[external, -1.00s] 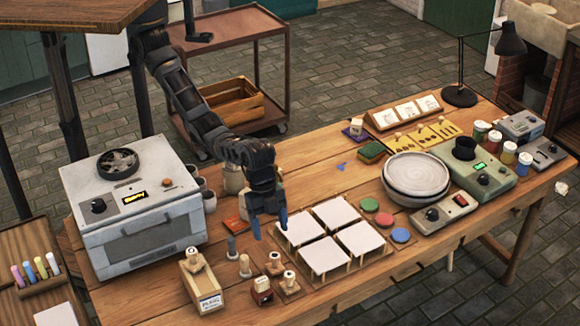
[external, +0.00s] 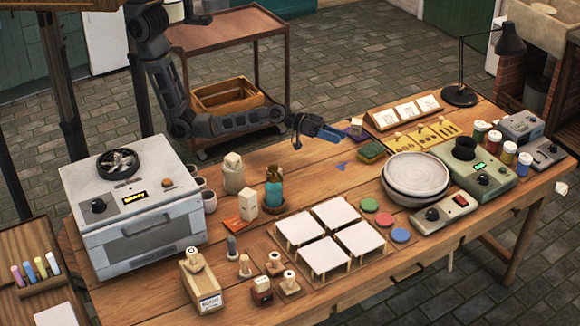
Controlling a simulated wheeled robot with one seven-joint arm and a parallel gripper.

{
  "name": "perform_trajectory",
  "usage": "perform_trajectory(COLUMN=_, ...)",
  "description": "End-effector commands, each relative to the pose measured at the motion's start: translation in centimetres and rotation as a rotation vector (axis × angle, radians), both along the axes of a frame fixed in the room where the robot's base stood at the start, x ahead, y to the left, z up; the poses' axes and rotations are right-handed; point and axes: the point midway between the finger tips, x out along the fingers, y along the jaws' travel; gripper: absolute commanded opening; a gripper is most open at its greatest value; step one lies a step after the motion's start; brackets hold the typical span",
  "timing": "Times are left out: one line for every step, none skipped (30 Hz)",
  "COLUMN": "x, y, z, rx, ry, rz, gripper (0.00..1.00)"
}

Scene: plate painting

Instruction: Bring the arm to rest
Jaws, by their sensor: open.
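My gripper (external: 334,134) is empty and open, with blue fingers pointing right. My dark arm (external: 235,125) reaches in from the upper left, bent at the elbow, with the forearm roughly level. The exact gap between the fingertips is too small to judge, and nothing shows between them.
White square tiles (external: 331,213) stand on supports mid-table. Stacked bowls (external: 415,174), a green device (external: 467,165) and a lamp (external: 510,42) stand right. A kiln-like box (external: 135,215) stands left. A teal bottle (external: 274,188) and stamps (external: 245,265) stand between. A cart (external: 215,40) is behind.

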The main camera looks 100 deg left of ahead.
Motion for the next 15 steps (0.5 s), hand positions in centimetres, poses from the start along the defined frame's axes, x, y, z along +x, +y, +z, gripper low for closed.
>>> perform_trajectory(x=-2.2, y=3.1, z=-1.3, rx=0.033, ry=-0.023, rz=0.055, gripper=0.72)
perform_trajectory(x=-3.3, y=4.8, z=-1.5, rx=0.055, ry=-0.040, rz=0.086, gripper=0.72)
perform_trajectory(x=-5.0, y=7.1, z=-1.9, rx=0.087, ry=-0.062, rz=0.127, gripper=0.72)
perform_trajectory(x=-6.3, y=8.7, z=-2.0, rx=0.110, ry=-0.078, rz=0.158, gripper=0.72)
perform_trajectory(x=-7.6, y=10.3, z=-2.2, rx=0.138, ry=-0.094, rz=0.188, gripper=0.72)
perform_trajectory(x=-9.5, y=12.3, z=-2.3, rx=0.174, ry=-0.114, rz=0.226, gripper=0.72)
perform_trajectory(x=-10.9, y=13.7, z=-2.2, rx=0.204, ry=-0.128, rz=0.254, gripper=0.72)
perform_trajectory(x=-12.4, y=14.9, z=-2.2, rx=0.232, ry=-0.140, rz=0.279, gripper=0.72)
perform_trajectory(x=-14.3, y=16.3, z=-2.3, rx=0.271, ry=-0.154, rz=0.306, gripper=0.72)
perform_trajectory(x=-15.8, y=17.2, z=-2.2, rx=0.298, ry=-0.162, rz=0.325, gripper=0.72)
perform_trajectory(x=-17.1, y=17.8, z=-2.2, rx=0.325, ry=-0.168, rz=0.339, gripper=0.72)
perform_trajectory(x=-18.9, y=18.5, z=-2.2, rx=0.358, ry=-0.174, rz=0.352, gripper=0.72)
perform_trajectory(x=-20.2, y=18.8, z=-2.3, rx=0.381, ry=-0.175, rz=0.358, gripper=0.72)
perform_trajectory(x=-21.5, y=18.9, z=-2.3, rx=0.403, ry=-0.177, rz=0.361, gripper=0.72)
perform_trajectory(x=-23.1, y=18.7, z=-2.6, rx=0.427, ry=-0.172, rz=0.358, gripper=0.72)
